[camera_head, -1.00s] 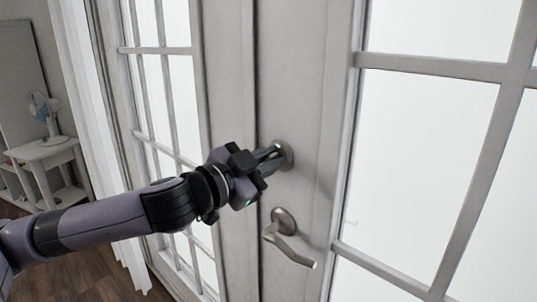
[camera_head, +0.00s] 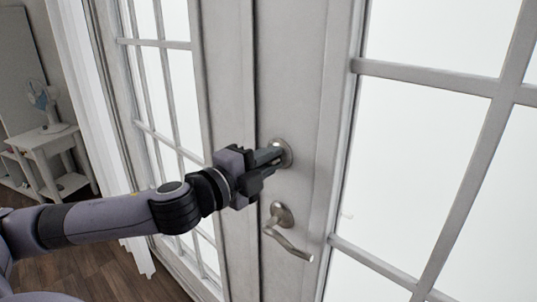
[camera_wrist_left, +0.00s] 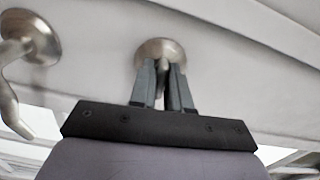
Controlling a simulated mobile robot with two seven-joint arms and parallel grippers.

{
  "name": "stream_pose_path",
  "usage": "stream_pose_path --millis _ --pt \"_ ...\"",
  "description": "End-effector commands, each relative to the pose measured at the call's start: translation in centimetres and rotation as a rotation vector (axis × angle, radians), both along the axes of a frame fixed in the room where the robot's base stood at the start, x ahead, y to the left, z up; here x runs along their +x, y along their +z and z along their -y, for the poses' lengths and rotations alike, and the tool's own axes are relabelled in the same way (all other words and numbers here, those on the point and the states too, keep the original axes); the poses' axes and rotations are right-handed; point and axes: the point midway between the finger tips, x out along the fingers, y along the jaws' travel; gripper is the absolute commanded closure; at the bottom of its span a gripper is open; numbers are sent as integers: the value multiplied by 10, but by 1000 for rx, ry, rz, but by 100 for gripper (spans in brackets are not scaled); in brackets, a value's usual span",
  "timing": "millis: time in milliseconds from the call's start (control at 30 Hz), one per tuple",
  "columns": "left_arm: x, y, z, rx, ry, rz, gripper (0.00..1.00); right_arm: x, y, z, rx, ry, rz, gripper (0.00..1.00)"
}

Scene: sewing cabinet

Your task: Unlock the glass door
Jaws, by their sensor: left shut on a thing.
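The white glass door (camera_head: 300,95) has small panes and fills the middle and right of the head view. A round metal lock (camera_head: 283,150) sits on its stile, above a lever handle (camera_head: 287,238) that slopes down to the right. My left gripper (camera_head: 276,155) is at the lock, shut on its thumb turn. In the left wrist view the fingers (camera_wrist_left: 163,80) close on the turn in front of the round lock plate (camera_wrist_left: 160,52), and the handle (camera_wrist_left: 22,60) shows at the left. The fingers hide most of the turn. My right gripper is out of view.
A second paned door (camera_head: 165,110) stands to the left, with a white curtain (camera_head: 95,120) beside it. A white side table (camera_head: 45,145) with a small fan (camera_head: 43,97) is at the far left. The wooden floor (camera_head: 100,270) is clear.

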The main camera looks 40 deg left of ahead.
Motion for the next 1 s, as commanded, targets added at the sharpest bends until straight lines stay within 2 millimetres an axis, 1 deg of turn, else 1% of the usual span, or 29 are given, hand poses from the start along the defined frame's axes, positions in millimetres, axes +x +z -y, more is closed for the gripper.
stream_pose_path --millis 100,300,800,833,867,900,1000 --pt "0 0 0 53 0 6 100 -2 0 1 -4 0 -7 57" --pt "0 0 0 105 0 15 100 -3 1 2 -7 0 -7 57" --pt "0 -1 0 121 0 17 100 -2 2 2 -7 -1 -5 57" --pt "0 -1 0 121 0 17 77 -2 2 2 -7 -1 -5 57" --pt "0 -1 0 121 0 17 67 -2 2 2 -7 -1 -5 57" --pt "0 -1 0 120 0 17 65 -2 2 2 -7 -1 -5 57" --pt "0 -1 0 120 0 17 65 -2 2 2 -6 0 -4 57"
